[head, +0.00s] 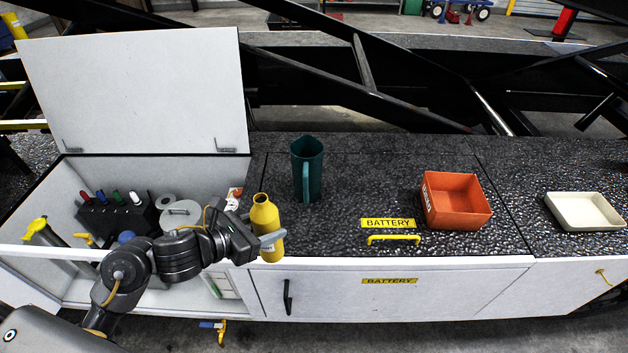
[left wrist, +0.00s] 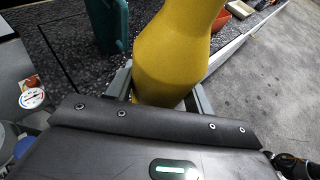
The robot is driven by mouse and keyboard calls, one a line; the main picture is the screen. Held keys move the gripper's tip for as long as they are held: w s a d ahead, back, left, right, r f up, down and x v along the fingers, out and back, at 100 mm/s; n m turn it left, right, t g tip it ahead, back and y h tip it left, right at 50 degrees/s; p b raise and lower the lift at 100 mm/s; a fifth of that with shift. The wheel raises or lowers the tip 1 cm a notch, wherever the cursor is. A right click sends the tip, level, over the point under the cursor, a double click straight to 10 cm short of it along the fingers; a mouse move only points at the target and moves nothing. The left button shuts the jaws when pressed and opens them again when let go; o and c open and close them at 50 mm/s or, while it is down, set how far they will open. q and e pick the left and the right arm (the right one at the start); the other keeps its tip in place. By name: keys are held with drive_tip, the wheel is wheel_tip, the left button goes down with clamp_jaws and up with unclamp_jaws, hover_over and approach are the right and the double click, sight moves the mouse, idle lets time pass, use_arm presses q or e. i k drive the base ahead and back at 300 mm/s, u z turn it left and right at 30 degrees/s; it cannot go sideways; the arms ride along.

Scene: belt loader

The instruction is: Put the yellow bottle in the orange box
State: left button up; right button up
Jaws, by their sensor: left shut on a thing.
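The yellow bottle (head: 265,220) is upright at the front edge of the dark speckled counter, just right of the open bin. My left gripper (head: 268,240) is shut on its lower part. In the left wrist view the bottle (left wrist: 175,50) stands between the two fingers (left wrist: 160,92). I cannot tell whether the bottle's base touches the counter. The orange box (head: 455,212) sits on the counter to the right, open at the top and seemingly empty. My right gripper is not in view.
A dark green pitcher (head: 307,172) stands behind and right of the bottle. A cream tray (head: 585,212) is at far right. The open bin (head: 75,265) with its raised lid (head: 135,95) is left.

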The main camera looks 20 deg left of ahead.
sight(447, 209)
drive_tip(key=k, duration=1.3)
drive_tip(key=z, duration=0.85)
drive_tip(key=i, duration=0.7)
drive_tip(key=z, duration=1)
drive_tip(key=i, duration=1.9)
drive_tip(key=u, duration=1.2)
drive_tip(key=i, duration=0.4)
drive_tip(key=u, duration=0.5)
